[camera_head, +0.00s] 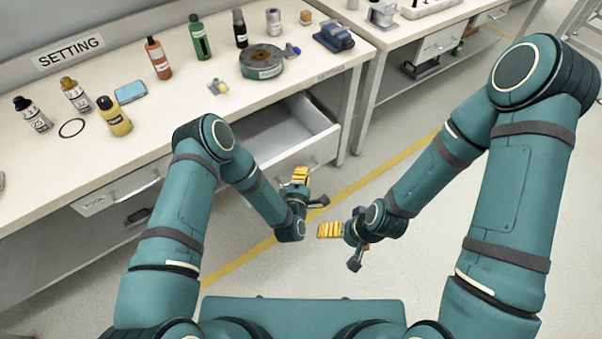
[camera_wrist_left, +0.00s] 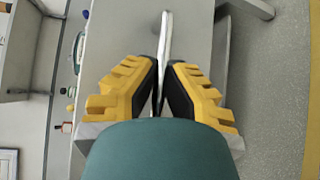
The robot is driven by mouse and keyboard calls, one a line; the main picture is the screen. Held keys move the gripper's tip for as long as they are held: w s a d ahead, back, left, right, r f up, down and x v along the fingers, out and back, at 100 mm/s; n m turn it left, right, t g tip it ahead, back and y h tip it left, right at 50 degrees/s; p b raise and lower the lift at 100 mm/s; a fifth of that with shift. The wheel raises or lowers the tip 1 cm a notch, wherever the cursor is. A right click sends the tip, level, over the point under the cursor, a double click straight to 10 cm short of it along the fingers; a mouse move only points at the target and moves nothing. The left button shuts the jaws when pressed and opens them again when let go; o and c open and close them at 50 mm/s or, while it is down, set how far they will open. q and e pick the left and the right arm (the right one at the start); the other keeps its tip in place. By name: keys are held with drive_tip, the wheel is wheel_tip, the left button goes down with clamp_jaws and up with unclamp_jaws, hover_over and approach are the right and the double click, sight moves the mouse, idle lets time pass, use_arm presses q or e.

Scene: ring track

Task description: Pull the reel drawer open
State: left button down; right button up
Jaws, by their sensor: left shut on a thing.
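The reel drawer (camera_head: 322,150) stands pulled out from under the bench, and the visible part of its inside is bare. My left gripper (camera_head: 299,176) is at the drawer's front in the head view. In the left wrist view its yellow, black-padded fingers (camera_wrist_left: 161,85) are shut on the drawer's pale bar handle (camera_wrist_left: 166,35), one finger on each side. The handle is mostly hidden by the gripper in the head view. My right gripper (camera_head: 329,230) is away from the drawer over the floor, and its finger gap cannot be made out.
The bench top (camera_head: 190,110) holds several bottles, a blue box (camera_head: 130,92), a black ring (camera_head: 72,128), a round green reel (camera_head: 262,62) and a blue device (camera_head: 334,37). A closed drawer (camera_head: 125,190) is at the left. Floor with a yellow line (camera_head: 245,262) is clear in front.

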use_arm(q)
drive_tip(key=shift+d+r, duration=0.1)
drive_tip(key=shift+d, duration=0.05)
drive_tip(key=c, duration=1)
unclamp_jaws()
drive_tip(key=shift+w, duration=0.1)
drive_tip(key=shift+s, duration=0.2)
drive_tip(key=v, duration=0.7)
drive_tip(key=shift+s, duration=0.1)
